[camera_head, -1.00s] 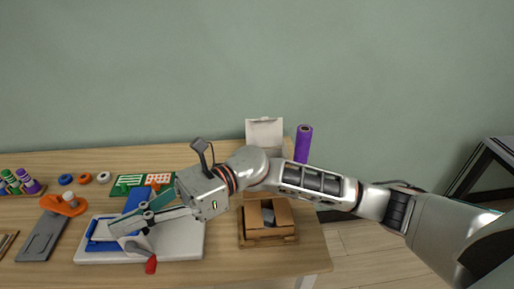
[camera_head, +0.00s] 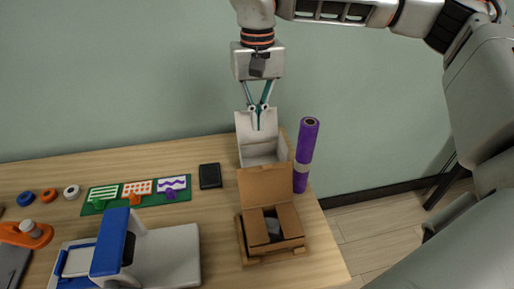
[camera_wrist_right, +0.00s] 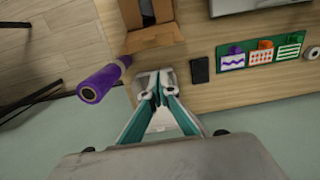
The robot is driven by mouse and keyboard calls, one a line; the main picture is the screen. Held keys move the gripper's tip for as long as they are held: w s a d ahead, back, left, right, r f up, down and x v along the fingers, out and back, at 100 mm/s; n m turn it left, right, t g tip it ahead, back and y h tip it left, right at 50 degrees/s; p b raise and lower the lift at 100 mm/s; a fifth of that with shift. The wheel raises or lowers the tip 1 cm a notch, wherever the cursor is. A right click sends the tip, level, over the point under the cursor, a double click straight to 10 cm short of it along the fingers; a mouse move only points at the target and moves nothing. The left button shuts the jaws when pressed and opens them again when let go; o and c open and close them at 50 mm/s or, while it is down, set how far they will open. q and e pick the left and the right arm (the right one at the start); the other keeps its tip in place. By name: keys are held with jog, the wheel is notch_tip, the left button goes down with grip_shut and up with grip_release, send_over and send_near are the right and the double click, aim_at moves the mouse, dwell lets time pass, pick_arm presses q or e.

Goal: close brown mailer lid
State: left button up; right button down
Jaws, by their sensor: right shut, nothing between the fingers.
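The brown mailer (camera_head: 246,238) sits at the right part of the table. Its lid (camera_head: 265,184) stands up at the back edge, and the two inner flaps lean over a grey item (camera_head: 273,226) inside. My right gripper (camera_head: 258,120) points down, shut and empty, behind and above the brown mailer, in front of the white box's raised lid; I cannot tell whether it touches that lid. In the right wrist view the fingertips (camera_wrist_right: 156,88) show together, with the brown mailer (camera_wrist_right: 155,40) beyond them. My left gripper is not in view.
A white open box (camera_head: 262,152) stands behind the mailer, and a purple roll (camera_head: 301,172) stands upright to the right. A black flat item (camera_head: 210,176) and a green board (camera_head: 140,192) lie left. A blue and white machine (camera_head: 170,255) stands front left.

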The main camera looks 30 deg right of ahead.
notch_tip(320, 180, down, 10)
jog(key=s, duration=0.1)
jog(key=s+r, duration=0.1)
jog(key=s, duration=0.2)
jog(key=shift+a+r, duration=0.3)
jog(key=shift+r, duration=0.1)
dwell(0.3)
